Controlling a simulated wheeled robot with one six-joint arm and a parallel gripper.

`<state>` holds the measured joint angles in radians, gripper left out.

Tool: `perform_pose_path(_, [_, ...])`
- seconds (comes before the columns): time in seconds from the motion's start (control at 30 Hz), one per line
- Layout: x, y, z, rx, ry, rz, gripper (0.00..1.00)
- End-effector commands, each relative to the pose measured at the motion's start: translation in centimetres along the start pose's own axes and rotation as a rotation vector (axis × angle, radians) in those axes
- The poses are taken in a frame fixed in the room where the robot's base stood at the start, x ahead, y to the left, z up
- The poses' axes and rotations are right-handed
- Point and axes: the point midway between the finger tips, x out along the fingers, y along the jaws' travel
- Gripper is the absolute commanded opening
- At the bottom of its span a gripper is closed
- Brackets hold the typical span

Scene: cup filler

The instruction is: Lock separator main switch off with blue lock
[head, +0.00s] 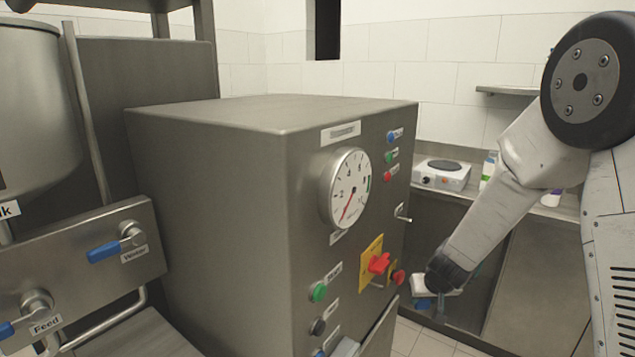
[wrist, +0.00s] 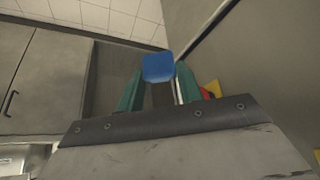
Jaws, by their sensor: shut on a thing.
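The main switch (head: 378,262) is a red rotary handle on a yellow plate, low on the front panel of the steel machine cabinet. The blue lock (wrist: 158,68) is held between the teal fingers of my gripper (wrist: 160,92) in the wrist view. In the head view my gripper (head: 436,302) is right of the switch, apart from the panel, with a bit of blue at its tip. A small part of the red switch and yellow plate (wrist: 212,88) shows behind the right finger in the wrist view. The lock's shackle is not clearly visible.
The panel also carries a pressure gauge (head: 349,188), a green button (head: 318,291), a black button (head: 318,327) and a red knob (head: 398,276). A hot plate (head: 441,175) stands on the counter behind. Blue-handled valves (head: 104,251) are at left.

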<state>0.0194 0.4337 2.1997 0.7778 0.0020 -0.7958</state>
Motion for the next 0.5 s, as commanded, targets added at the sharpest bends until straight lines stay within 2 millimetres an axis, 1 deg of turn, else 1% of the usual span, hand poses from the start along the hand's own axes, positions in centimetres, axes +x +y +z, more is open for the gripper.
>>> perform_pose_path(0.1, [0.0,-0.5,-0.1,-0.002,0.006,-0.001,0.11])
perform_pose_path(0.3, [0.1,-0.8,0.0,0.0,0.009,-0.004,0.11])
perform_pose_path(0.37, [0.4,-0.8,0.6,-0.001,0.007,0.0,0.11])
perform_pose_path(0.5, [1.4,-0.6,2.7,-0.001,0.004,0.012,0.11])
